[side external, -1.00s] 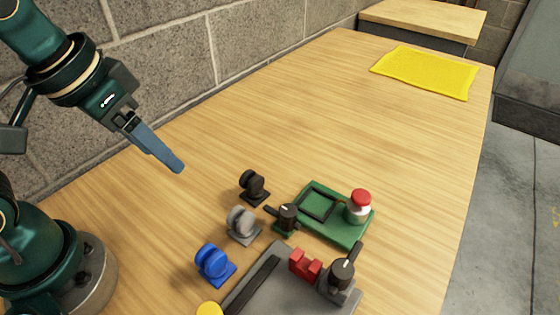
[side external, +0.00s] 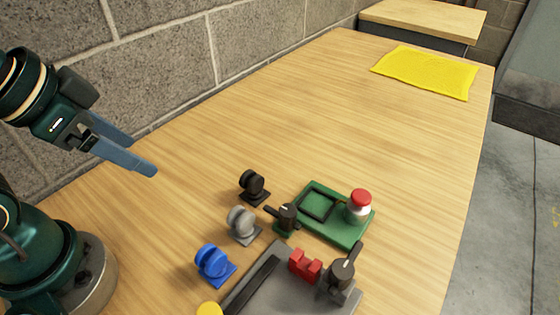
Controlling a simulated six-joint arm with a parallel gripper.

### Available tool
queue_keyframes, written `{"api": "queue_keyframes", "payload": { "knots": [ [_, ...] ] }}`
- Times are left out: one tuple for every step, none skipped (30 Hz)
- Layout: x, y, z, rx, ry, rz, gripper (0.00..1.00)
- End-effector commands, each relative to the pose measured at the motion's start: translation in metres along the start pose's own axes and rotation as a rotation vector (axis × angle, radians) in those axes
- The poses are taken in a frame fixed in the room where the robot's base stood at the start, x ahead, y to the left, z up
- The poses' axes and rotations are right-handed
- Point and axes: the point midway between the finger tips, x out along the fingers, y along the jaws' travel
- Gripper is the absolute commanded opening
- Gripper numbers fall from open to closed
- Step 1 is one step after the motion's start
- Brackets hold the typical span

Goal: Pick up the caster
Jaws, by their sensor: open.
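Several casters stand in a row on the wooden table: a black caster (side external: 253,186), a grey caster (side external: 242,224) and a blue caster (side external: 213,263). A yellow round thing (side external: 209,309), cut off by the bottom edge, continues the row; I cannot tell whether it is a caster. My gripper (side external: 143,157) is above the table at the left, up and left of the casters and apart from them. Its two blue-grey fingers are spread and nothing is between them.
Right of the casters are a green tray (side external: 343,232) bearing a red-capped jar (side external: 359,206), and a grey plate (side external: 290,298) with a red block (side external: 304,265) and dark clamps. A yellow cloth (side external: 425,73) lies at the far end. The table's middle is clear; a block wall runs along the left.

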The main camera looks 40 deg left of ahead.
Motion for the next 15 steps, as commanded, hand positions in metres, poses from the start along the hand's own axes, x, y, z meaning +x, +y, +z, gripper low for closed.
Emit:
{"api": "queue_keyframes", "payload": {
  "knots": [
    [-0.001, -0.003, -0.004, 0.100, 0.017, -0.014, 0.75],
    [-0.001, -0.005, -0.007, 0.173, 0.026, -0.025, 0.75],
    [-0.001, -0.008, -0.011, 0.284, 0.030, -0.040, 0.75],
    [0.001, -0.009, -0.014, 0.377, 0.030, -0.048, 0.75],
    [0.002, -0.010, -0.017, 0.471, 0.030, -0.055, 0.75],
    [0.003, -0.011, -0.021, 0.599, 0.027, -0.063, 0.75],
    [0.005, -0.011, -0.024, 0.699, 0.025, -0.068, 0.75],
    [0.007, -0.011, -0.027, 0.798, 0.021, -0.072, 0.75],
    [0.010, -0.010, -0.032, 0.934, 0.017, -0.075, 0.75],
    [0.012, -0.009, -0.035, 1.038, 0.012, -0.076, 0.75],
    [0.015, -0.007, -0.038, 1.143, 0.008, -0.077, 0.75],
    [0.018, -0.004, -0.042, 1.286, 0.003, -0.075, 0.75],
    [0.022, -0.002, -0.045, 1.395, -0.002, -0.074, 0.75],
    [0.025, 0.002, -0.048, 1.505, -0.004, -0.071, 0.75],
    [0.030, 0.006, -0.051, 1.656, -0.010, -0.064, 0.75]
  ]
}}
